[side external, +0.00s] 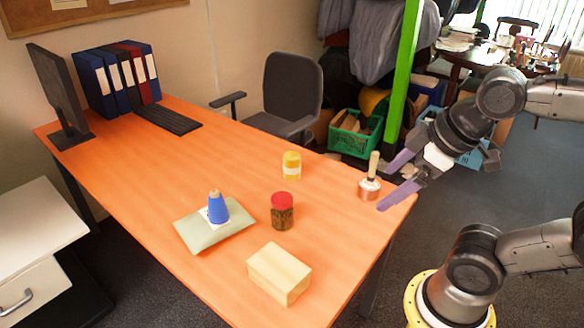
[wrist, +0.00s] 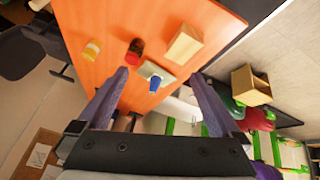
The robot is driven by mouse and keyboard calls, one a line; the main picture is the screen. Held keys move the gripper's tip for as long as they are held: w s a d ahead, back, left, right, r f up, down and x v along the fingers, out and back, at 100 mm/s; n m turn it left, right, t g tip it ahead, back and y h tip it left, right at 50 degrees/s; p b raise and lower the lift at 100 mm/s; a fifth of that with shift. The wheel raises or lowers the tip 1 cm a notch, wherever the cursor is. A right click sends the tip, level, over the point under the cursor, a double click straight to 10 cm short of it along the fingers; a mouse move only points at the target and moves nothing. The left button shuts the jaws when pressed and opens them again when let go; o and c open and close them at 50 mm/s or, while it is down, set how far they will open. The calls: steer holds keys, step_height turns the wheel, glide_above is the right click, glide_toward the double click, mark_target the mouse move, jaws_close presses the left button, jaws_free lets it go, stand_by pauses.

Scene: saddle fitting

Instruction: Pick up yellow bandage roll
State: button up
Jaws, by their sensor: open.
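The yellow bandage roll (side external: 291,165) stands upright on the orange table, with a pale band around its middle. In the wrist view it shows at the upper left (wrist: 92,49). My gripper (side external: 390,183) is open and empty over the table's right end, close to a scraper-like tool with a wooden handle (side external: 370,180). The roll stands apart from my gripper, to its left in the side view. In the wrist view my two purple fingers (wrist: 158,95) are spread wide with nothing between them in grip.
A red-lidded jar (side external: 282,212) stands in front of the roll. A blue cone-like object (side external: 217,208) rests on a grey-green pad (side external: 190,234). A wooden block (side external: 278,275) sits near the front edge. Binders (side external: 118,78), a keyboard (side external: 160,117) and a monitor (side external: 57,95) are at the far end.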

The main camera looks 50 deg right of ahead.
steer(key=w+d+r+n+h, duration=0.1)
steer(key=w+d+r+n, duration=0.1)
steer(key=w+r+n, duration=0.4)
steer(key=w+d+r+n+t, duration=0.15)
steer(key=w+n, duration=0.25)
steer(key=w, duration=0.4)
steer(key=w+d+r+n+h, duration=0.1)
steer(key=w+d+r+n, duration=0.2)
steer(key=w+n, duration=0.3)
steer(key=n+g+h, duration=0.1)
steer(key=n+g, duration=0.4)
glide_above(292, 156)
steer(key=s+a, duration=0.2)
steer(key=f, duration=2.9)
steer(key=shift+w+a, duration=0.1)
steer(key=shift+w, duration=0.15)
steer(key=x, duration=0.6)
steer(key=shift+w+d+f, duration=0.1)
steer(key=shift+d+f, duration=0.15)
steer(key=shift+f, duration=0.05)
steer(key=shift+x, duration=3)
steer(key=shift+a+h, duration=0.1)
steer(key=shift+h, duration=0.2)
